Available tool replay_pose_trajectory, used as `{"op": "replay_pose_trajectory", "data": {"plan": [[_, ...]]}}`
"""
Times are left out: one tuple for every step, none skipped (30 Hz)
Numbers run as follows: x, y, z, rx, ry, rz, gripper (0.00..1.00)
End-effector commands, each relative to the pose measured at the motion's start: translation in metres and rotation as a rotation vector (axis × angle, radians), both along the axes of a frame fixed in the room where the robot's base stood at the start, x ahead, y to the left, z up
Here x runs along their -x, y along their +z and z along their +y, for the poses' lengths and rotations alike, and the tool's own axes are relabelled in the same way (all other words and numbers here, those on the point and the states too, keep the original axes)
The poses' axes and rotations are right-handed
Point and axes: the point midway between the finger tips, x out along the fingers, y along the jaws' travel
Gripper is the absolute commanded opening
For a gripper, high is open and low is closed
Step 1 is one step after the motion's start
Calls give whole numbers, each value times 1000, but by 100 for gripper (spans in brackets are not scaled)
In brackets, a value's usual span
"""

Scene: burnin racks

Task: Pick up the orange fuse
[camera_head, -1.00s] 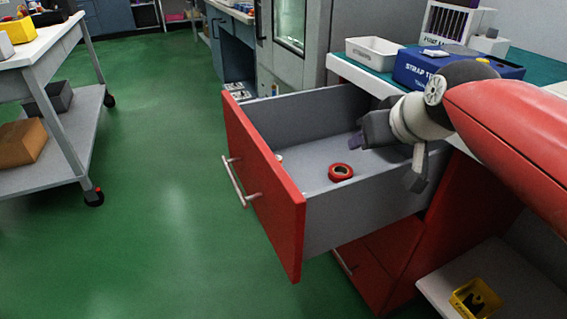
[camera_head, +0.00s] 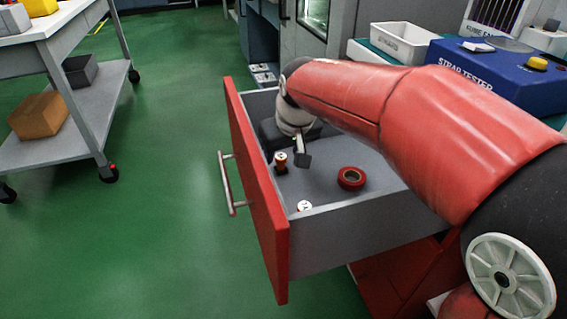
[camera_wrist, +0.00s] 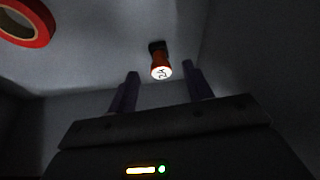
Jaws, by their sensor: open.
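The orange fuse (camera_head: 281,161) stands in the open red drawer, near its front panel, in the head view. In the wrist view the orange fuse (camera_wrist: 160,64) shows a pale marked end and a dark far end, ahead of and between my fingers. My gripper (camera_wrist: 160,85) is open and empty, its two dark fingers apart on either side of the line to the fuse. In the head view my wrist is inside the drawer beside the fuse, and my arm hides the drawer's back part.
A red tape roll (camera_head: 351,178) lies on the drawer floor to the right. A white round-topped piece (camera_head: 304,206) is near the front side wall. The drawer's red front (camera_head: 258,190) and grey walls enclose my gripper. A blue strap tester (camera_head: 500,75) stands on the counter.

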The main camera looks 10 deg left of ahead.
Motion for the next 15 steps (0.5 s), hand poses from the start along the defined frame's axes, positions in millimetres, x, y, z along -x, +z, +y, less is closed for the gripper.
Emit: {"op": "replay_pose_trajectory", "data": {"plan": [[-2,-9,3,3,1,4,50],[-3,-14,4,3,1,4,50],[-5,-19,6,4,2,3,50],[-6,-24,7,4,1,5,50],[-8,-28,8,3,1,4,50],[-9,-32,9,2,0,3,50],[-10,-34,10,2,0,2,50],[-11,-36,10,2,0,2,50],[-12,-38,11,1,0,2,50],[-12,-39,11,1,0,1,50],[-13,-39,11,1,0,1,50],[-13,-39,11,0,0,0,50],[-13,-39,11,0,0,0,50],[-13,-39,11,0,0,0,50],[-13,-39,11,0,0,0,50]]}}
